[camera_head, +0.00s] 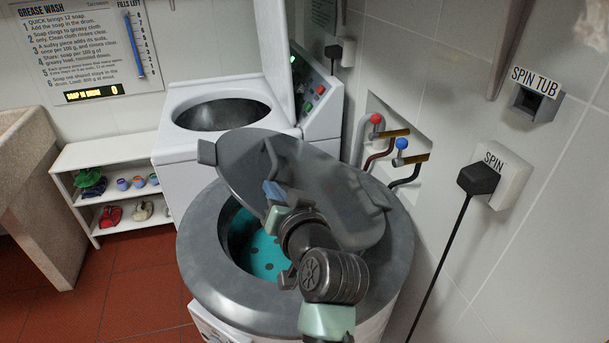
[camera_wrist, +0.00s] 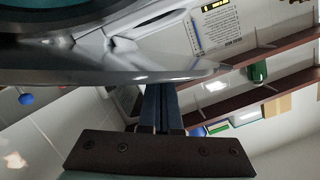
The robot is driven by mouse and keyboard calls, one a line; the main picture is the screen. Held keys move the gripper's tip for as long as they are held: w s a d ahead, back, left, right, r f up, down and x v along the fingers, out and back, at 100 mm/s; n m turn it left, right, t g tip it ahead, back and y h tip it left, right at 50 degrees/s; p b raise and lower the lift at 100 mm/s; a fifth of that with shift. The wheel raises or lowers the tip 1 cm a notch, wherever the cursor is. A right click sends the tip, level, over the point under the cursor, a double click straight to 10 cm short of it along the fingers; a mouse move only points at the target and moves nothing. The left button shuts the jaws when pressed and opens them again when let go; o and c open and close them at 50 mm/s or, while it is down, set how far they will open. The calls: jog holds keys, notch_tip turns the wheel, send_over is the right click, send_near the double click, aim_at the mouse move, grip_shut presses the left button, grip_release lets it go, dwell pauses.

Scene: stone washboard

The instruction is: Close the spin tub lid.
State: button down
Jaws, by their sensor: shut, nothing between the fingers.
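The spin tub (camera_head: 205,272) is a round white tub with a broad grey rim, in front of me in the head view. Its grey disc lid (camera_head: 325,178) is tilted over the opening, its left side raised. Teal perforated lining (camera_head: 265,258) shows below it. In the wrist view, the shut fingers (camera_wrist: 160,90) reach to the edge of a shiny grey surface. I cannot tell whether they touch the lid.
A white washer (camera_head: 220,110) with its lid up stands behind the tub. Red and blue taps (camera_head: 376,119) and a spin plug (camera_head: 478,178) with a hanging black cable are on the right wall. A low shelf (camera_head: 95,205) and stone basin (camera_head: 25,180) are at left.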

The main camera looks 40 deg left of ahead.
jog(key=s+a+f+n+h+b, duration=0.1)
jog(key=s+a+f+n+b, duration=0.1)
jog(key=f+b, duration=0.4)
notch_tip(320, 180, down, 5)
jog(key=shift+s+a+f+n+t, duration=0.1)
jog(key=shift+s+a+n+t, duration=0.25)
jog(key=shift+s+n, duration=0.3)
jog(key=shift+d, duration=0.1)
